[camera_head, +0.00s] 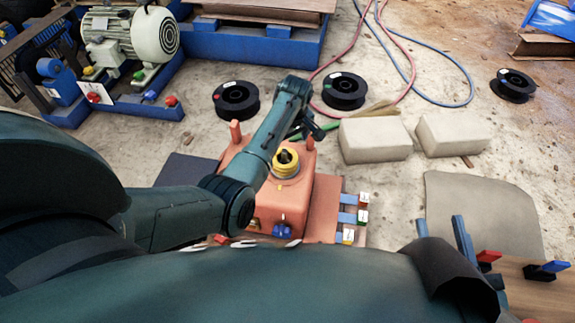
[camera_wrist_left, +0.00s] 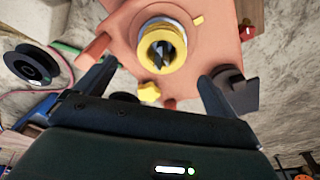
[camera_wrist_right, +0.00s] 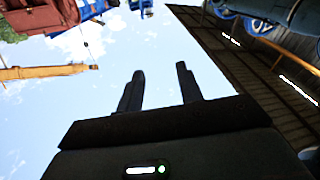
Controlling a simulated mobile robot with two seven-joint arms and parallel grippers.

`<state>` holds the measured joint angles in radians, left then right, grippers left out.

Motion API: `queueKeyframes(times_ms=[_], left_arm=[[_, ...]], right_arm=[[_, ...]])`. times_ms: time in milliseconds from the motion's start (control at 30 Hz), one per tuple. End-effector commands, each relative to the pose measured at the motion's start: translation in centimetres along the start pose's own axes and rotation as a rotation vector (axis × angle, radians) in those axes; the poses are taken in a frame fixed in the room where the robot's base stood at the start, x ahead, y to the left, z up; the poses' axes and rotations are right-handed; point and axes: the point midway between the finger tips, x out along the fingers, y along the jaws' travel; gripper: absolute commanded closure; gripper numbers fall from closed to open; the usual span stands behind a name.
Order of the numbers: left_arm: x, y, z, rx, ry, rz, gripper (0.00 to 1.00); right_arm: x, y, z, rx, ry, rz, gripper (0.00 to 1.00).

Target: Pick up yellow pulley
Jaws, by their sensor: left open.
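The yellow pulley (camera_head: 286,162) sits upright on top of the orange machine housing (camera_head: 268,208) in the middle of the head view. In the left wrist view the pulley (camera_wrist_left: 148,62) is a yellow ring around a dark centre, on a pale collar. My left gripper (camera_head: 313,130) is just behind and right of the pulley in the head view. Its fingers are wide apart and empty in the left wrist view (camera_wrist_left: 157,72), with the pulley just beyond and between the tips. My right gripper (camera_wrist_right: 160,70) points at the sky, with its fingers apart and nothing between them.
Black spools (camera_head: 236,99) and two pale blocks (camera_head: 375,139) lie on the ground behind the housing. Red and blue hoses run across the back. A motor on a blue frame (camera_head: 130,37) stands at the back left. Small labelled colored parts (camera_head: 348,217) are right of the housing.

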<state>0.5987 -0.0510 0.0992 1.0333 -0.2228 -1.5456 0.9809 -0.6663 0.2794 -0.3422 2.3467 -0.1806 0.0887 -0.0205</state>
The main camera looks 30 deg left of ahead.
Motion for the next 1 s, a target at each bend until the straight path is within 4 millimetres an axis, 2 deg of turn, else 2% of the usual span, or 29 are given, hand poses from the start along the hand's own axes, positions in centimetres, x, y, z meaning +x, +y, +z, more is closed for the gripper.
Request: queueKeyframes(times_ms=[33,100,433,700,900,1000], left_arm=[[1.6,0.0,0.1,0.0,0.0,-0.001,0.05],[2.6,0.0,0.0,0.001,0.001,0.0,0.05],[4.8,-0.1,0.0,0.001,0.001,0.001,0.05],[8.8,-0.5,0.0,0.002,0.001,0.001,0.05],[9.0,-0.4,-0.1,0.002,0.002,0.003,0.05],[9.0,-0.4,-0.1,0.002,0.001,0.003,0.07]], right_arm=[[0.1,-0.1,0.5,0.013,0.011,-0.001,0.64],[0.2,-0.2,0.5,0.028,0.02,-0.002,0.64],[0.3,-0.3,0.5,0.068,0.035,-0.006,0.64],[0.5,-0.8,1.2,0.141,0.064,-0.016,0.64],[0.8,-0.7,-0.3,0.15,0.092,-0.026,0.64],[0.8,-0.7,-0.4,0.147,0.095,-0.029,0.64]])
